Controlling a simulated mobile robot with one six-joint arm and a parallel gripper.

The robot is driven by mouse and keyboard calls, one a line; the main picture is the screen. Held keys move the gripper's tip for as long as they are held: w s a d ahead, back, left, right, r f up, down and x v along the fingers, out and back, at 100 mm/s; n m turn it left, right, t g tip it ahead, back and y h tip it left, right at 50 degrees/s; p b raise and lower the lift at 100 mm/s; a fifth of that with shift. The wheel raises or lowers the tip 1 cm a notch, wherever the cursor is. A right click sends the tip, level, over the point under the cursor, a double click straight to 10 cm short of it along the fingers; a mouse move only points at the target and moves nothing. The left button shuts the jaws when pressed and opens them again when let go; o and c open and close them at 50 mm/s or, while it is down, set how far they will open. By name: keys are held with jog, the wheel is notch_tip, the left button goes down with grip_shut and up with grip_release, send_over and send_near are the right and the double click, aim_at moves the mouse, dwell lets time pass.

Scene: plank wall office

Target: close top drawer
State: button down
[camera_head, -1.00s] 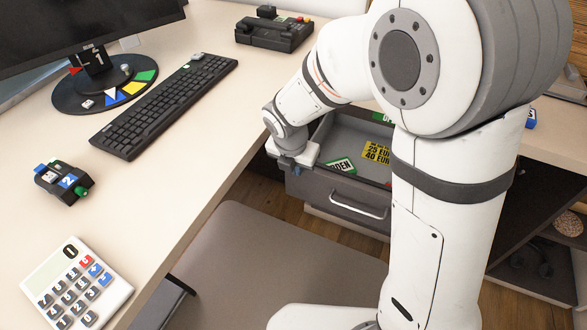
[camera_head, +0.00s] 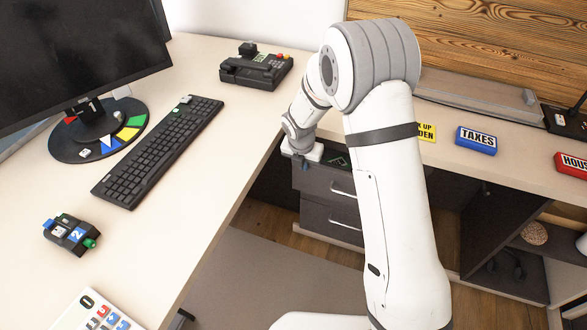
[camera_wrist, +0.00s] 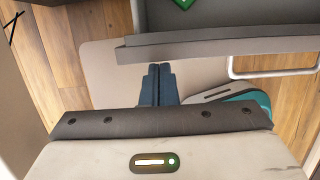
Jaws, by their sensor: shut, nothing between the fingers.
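The top drawer (camera_head: 322,182) of the grey cabinet under the right-hand desk is partly open. Its front has a pale bar handle (camera_head: 342,192), and a bit of its inside with a green-and-white label shows behind my arm. In the wrist view the drawer's front edge (camera_wrist: 220,43) runs across the top, with the handle (camera_wrist: 275,74) at the right. My gripper (camera_head: 304,164) is at the left end of the drawer front. In the wrist view its dark blue fingers (camera_wrist: 157,70) are together and empty, close to the front's outer side; I cannot tell whether they touch it.
A lower drawer (camera_head: 330,219) is below. Blue (camera_head: 476,140) and red blocks lie on the right desk.

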jog(key=shift+w+d+p, duration=0.2)
jog(key=shift+w+p, duration=0.25)
jog(key=shift+w, duration=0.45)
jog(key=shift+w+d+p, duration=0.2)
jog(key=shift+w+p, duration=0.2)
jog(key=shift+w, duration=0.45)
jog(key=shift+w+d+p, duration=0.2)
jog(key=shift+w+p, duration=0.25)
jog(key=shift+w, duration=0.45)
